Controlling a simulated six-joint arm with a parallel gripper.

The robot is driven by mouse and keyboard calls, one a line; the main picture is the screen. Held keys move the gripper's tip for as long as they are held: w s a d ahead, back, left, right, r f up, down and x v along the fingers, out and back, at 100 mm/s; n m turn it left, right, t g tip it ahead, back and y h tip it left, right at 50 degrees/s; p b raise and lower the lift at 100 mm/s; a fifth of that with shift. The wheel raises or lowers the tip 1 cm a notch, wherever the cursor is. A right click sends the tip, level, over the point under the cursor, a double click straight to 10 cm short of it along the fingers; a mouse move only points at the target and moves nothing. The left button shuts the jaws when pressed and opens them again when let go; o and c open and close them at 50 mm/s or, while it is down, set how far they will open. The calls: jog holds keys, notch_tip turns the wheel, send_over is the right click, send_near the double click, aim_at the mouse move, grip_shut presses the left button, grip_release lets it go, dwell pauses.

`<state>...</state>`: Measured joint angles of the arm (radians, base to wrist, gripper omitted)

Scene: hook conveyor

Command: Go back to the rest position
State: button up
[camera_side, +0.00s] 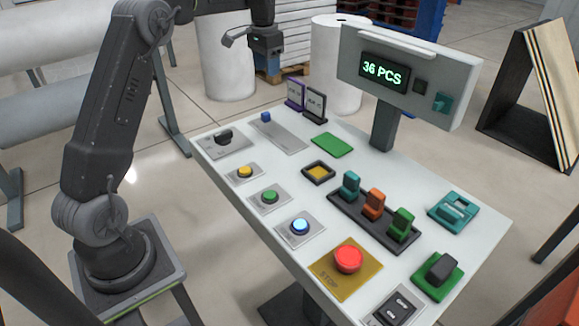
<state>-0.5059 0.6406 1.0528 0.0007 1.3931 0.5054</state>
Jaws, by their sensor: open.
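My gripper (268,64) hangs in the air above and beyond the far left edge of the white work table (232,131). It is open, and nothing shows in it. Its fingers are small and dark here, hard to make out against the background. It is apart from everything on the table. My arm reaches up from its base at the left and across the top of the picture.
The table carries yellow, green and blue buttons, a red stop button (348,259), a rack of coloured switches (374,222) and small stands (315,103). A display (384,71) reading "36 PCS" stands at the back. White rolls (227,60) stand behind.

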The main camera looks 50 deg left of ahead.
jog(key=s+d+r+t, duration=0.1)
jog(key=s+d+r, duration=0.3)
jog(key=s+d, duration=0.3)
jog(key=s+d+r+t, duration=0.1)
jog(key=s+d+r, duration=0.3)
jog(key=d, duration=0.5)
jog(key=s+d+f+t, duration=0.1)
jog(key=s+d+f, duration=0.1)
jog(key=s, duration=0.4)
jog(key=s+d+f+t, duration=0.1)
jog(key=s+d+f, duration=0.1)
jog(key=s+d, duration=0.3)
jog(key=s+d+f+t, duration=0.1)
jog(key=s+d+f, duration=0.1)
jog(key=s+d, duration=0.2)
jog(key=s, duration=0.3)
jog(key=shift+s+f, duration=0.25)
jog(key=shift+s, duration=0.1)
